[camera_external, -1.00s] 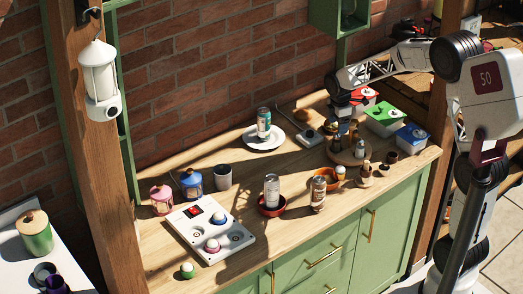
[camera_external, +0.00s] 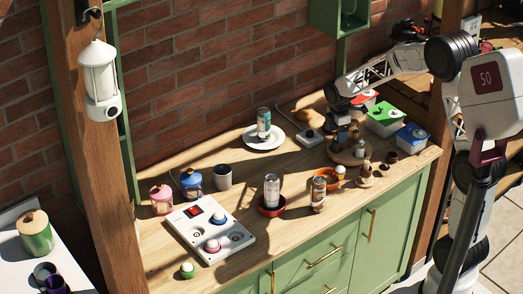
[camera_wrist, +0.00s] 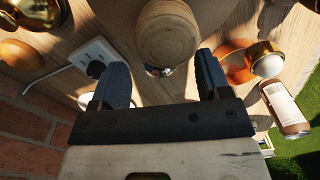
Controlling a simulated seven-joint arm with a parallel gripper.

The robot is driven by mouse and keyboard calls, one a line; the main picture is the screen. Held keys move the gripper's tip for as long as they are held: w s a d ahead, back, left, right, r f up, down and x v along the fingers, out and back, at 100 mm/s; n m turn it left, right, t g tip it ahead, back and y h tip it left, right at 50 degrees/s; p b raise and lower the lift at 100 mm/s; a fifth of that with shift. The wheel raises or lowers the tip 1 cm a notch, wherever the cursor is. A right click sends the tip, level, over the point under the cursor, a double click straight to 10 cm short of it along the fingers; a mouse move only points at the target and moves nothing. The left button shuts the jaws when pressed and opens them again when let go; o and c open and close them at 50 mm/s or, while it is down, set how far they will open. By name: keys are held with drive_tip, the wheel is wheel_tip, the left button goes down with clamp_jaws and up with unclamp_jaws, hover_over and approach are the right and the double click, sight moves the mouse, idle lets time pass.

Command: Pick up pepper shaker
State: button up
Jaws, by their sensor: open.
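My gripper (camera_wrist: 163,88) is open in the wrist view, with its two dark fingers apart. A round wooden-topped piece (camera_wrist: 168,35), apparently the pepper shaker, stands between and just beyond the fingertips. A small shiny part shows at its lower edge, and I see no finger touching it. In the external view my gripper (camera_external: 342,133) points down over a round wooden board (camera_external: 338,157) at the right of the counter. A small pale shaker (camera_external: 360,148) stands on the board; others there are partly hidden by my gripper.
Brass pieces (camera_wrist: 35,10) and a plugged white socket (camera_wrist: 92,60) lie left in the wrist view. Coloured boxes (camera_external: 384,119) stand behind the board.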

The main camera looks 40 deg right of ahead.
drive_tip(key=shift+f, duration=2.1)
drive_tip(key=c, duration=1.1)
drive_tip(key=shift+o, duration=0.2)
drive_tip(key=shift+r, duration=0.1)
drive_tip(key=shift+r, duration=4.9)
